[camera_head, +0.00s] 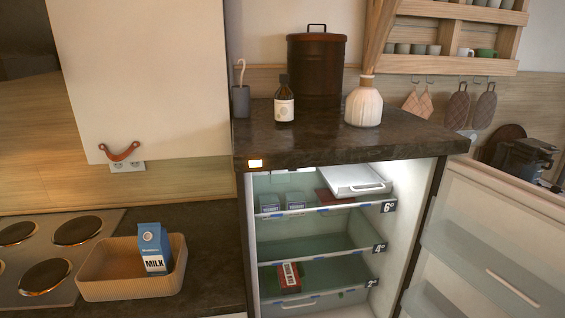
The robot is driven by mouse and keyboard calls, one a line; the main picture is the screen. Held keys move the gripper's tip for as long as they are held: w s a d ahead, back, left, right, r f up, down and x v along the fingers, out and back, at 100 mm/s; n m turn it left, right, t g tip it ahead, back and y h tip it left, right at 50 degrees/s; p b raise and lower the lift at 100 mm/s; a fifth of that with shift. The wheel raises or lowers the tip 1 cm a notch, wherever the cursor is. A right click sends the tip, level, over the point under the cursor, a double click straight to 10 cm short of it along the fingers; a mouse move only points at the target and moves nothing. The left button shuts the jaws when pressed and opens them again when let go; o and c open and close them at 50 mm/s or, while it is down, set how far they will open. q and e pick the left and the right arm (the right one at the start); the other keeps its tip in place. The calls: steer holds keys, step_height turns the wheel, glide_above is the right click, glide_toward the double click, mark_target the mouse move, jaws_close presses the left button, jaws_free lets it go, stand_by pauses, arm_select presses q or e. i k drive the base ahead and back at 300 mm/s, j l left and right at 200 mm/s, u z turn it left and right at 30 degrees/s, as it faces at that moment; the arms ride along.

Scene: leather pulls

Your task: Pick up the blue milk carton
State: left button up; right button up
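The blue milk carton (153,249) stands a little tilted in a tan ribbed basket (128,290) on the dark counter at the lower left. It has a blue gabled top and a white lower front marked MILK. Its lower edge is close to the basket's front wall; whether it touches that wall I cannot tell. Neither of my grippers shows in the head view.
A stove (52,246) with several hotplates lies left of the basket. A fridge (315,235) stands open on the right, its door (490,245) swung right. A cabinet door with a leather pull (120,153) hangs above the counter. Bare counter (212,250) lies right of the basket.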

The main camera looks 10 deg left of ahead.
mark_target(154, 246)
steer(key=u, duration=1.25)
